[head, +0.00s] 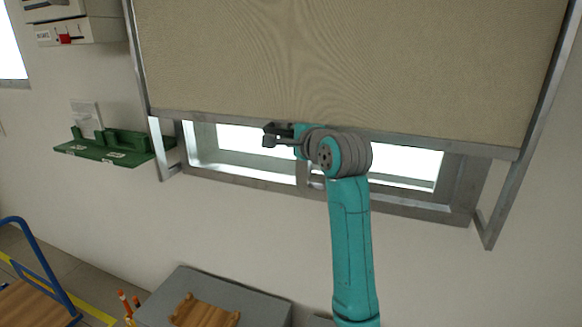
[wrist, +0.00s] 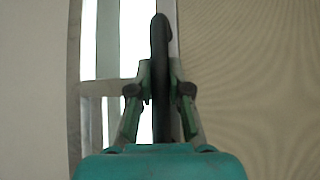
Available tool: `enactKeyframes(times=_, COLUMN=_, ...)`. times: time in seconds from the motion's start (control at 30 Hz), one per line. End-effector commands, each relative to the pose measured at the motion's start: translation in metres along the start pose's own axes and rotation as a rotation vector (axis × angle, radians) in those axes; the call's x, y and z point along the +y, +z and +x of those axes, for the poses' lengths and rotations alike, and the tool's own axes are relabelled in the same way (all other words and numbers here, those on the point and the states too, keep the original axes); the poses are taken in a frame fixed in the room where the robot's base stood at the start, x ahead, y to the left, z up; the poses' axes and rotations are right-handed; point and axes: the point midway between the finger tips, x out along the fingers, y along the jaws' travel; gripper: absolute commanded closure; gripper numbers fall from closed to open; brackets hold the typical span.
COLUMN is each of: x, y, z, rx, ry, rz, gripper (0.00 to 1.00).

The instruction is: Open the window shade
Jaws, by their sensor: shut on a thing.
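The window shade (head: 350,60) is a beige panel covering the upper part of the window, with a grey bar (head: 455,146) along its bottom edge. Bright window panes (head: 400,165) show below that bar. My gripper (head: 272,134) is at the bar, left of its middle. In the wrist view my gripper (wrist: 160,88) is shut on a dark, narrow handle (wrist: 160,40) that lines up with the shade's lower edge. The shade (wrist: 250,80) fills the right of that view, and the panes (wrist: 108,45) are at left. How the handle joins the bar is hidden.
Metal side rails (head: 520,165) frame the shade. A green wall shelf (head: 110,152) is at left, below a white box (head: 75,32). A grey bench (head: 260,305) with a wooden rack (head: 205,312) stands below, beside a blue-handled cart (head: 40,260). The wall below the window is bare.

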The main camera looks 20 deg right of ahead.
Motion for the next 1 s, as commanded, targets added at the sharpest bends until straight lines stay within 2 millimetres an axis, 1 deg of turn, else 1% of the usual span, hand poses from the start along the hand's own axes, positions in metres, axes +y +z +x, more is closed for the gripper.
enactKeyframes(times=0.03, x=-0.022, y=0.003, z=-0.003, rx=0.000, ry=-0.010, rz=-0.002, gripper=1.00)
enactKeyframes(times=0.5, x=-0.180, y=0.025, z=-0.026, rx=0.000, ry=-0.008, rz=-0.002, gripper=1.00)
enactKeyframes(times=0.57, x=-0.199, y=0.028, z=-0.029, rx=0.000, ry=-0.007, rz=-0.001, gripper=1.00)
enactKeyframes(times=0.6, x=-0.212, y=0.030, z=-0.031, rx=0.000, ry=-0.008, rz=-0.001, gripper=1.00)
enactKeyframes(times=0.8, x=-0.277, y=0.039, z=-0.040, rx=0.000, ry=-0.007, rz=-0.001, gripper=1.00)
enactKeyframes(times=1.0, x=-0.332, y=0.047, z=-0.048, rx=0.000, ry=-0.005, rz=-0.001, gripper=1.00)
